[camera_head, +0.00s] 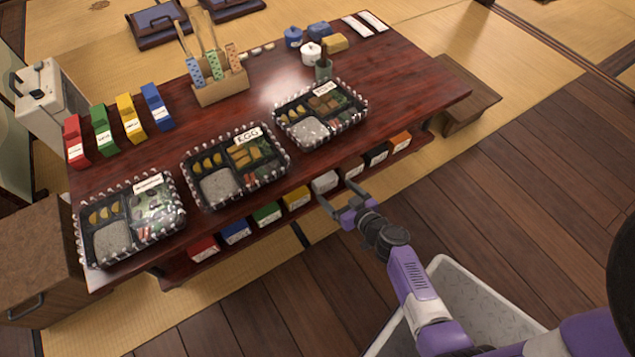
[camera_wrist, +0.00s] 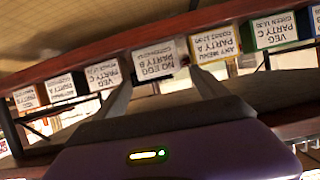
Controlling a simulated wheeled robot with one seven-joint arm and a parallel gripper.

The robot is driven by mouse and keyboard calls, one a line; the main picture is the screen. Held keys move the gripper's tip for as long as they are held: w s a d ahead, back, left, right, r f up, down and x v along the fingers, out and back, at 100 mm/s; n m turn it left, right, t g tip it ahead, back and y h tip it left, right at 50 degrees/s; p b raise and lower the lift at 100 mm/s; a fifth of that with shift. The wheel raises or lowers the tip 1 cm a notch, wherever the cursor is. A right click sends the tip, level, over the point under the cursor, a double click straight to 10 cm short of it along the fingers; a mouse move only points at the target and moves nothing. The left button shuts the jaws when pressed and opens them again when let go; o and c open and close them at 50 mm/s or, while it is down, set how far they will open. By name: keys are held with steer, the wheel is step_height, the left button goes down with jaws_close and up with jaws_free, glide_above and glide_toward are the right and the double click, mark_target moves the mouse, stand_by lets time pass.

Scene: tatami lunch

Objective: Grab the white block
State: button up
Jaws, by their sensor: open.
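The white block (camera_head: 325,182) sits on the low shelf under the front edge of the red-brown table, in a row of coloured blocks. In the wrist view, its white label face (camera_wrist: 153,60) shows upside-down text and lies straight ahead. My gripper (camera_head: 336,193) is open and empty at the shelf front. In the wrist view, my gripper's two fingers (camera_wrist: 160,82) reach toward the left and right sides of the white block. I cannot tell whether the tips are past its front face. Its back is hidden.
Lunch trays (camera_head: 283,168) stand on the table above. A grey bin (camera_head: 470,290) is below my arm.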

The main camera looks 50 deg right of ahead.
mark_target(328, 183)
steer(key=shift+b+x, duration=0.35)
steer(key=shift+x, duration=1.1)
steer(key=b+x, duration=0.1)
steer(key=x, duration=0.4)
steer(key=shift+d, duration=0.1)
steer(key=shift+r, duration=0.1)
steer(key=c, duration=1.1)
steer(key=shift+r, duration=0.1)
steer(key=shift+c, duration=0.2)
